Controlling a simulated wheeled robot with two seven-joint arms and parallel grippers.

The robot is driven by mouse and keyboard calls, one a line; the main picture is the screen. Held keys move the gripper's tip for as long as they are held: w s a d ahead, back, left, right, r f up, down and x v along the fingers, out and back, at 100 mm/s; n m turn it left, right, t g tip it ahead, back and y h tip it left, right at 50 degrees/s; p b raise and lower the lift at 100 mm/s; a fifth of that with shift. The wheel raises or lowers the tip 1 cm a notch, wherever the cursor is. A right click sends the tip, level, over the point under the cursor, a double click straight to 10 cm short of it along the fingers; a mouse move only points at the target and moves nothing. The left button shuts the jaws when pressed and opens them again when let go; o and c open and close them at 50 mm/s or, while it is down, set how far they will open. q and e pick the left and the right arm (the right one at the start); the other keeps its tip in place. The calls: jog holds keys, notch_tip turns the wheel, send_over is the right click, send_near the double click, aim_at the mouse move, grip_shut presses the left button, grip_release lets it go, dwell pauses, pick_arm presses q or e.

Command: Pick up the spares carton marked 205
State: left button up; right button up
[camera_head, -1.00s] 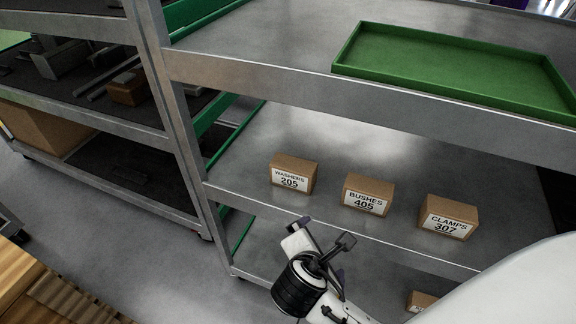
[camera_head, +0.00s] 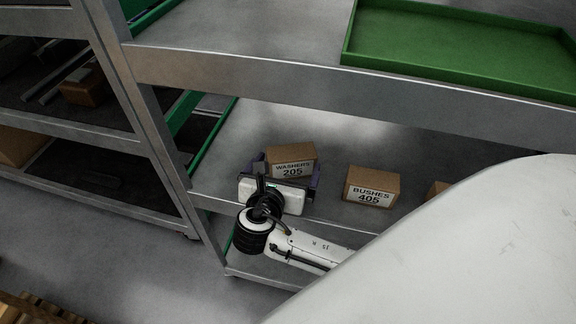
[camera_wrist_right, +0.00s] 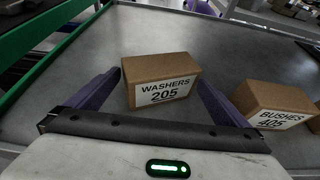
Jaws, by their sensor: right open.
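The spares carton marked "WASHERS 205" (camera_head: 291,160) is a small brown box with a white label, standing on the middle shelf. It also shows in the right wrist view (camera_wrist_right: 160,80), upright and facing the camera. My right gripper (camera_head: 289,180) is open in front of it. My left gripper is not in view.
The carton marked "BUSHES 405" (camera_head: 371,187) stands to the right, and it shows close to the right finger in the wrist view (camera_wrist_right: 274,106). A third carton (camera_head: 437,189) is mostly hidden by my arm.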

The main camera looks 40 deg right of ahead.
jog(key=x, duration=0.5)
jog(key=shift+s+f+b, duration=0.15)
jog(key=shift+f+b, duration=0.1)
jog(key=shift+b, duration=0.15)
jog(key=shift+r, duration=0.15)
jog(key=c, duration=2.2)
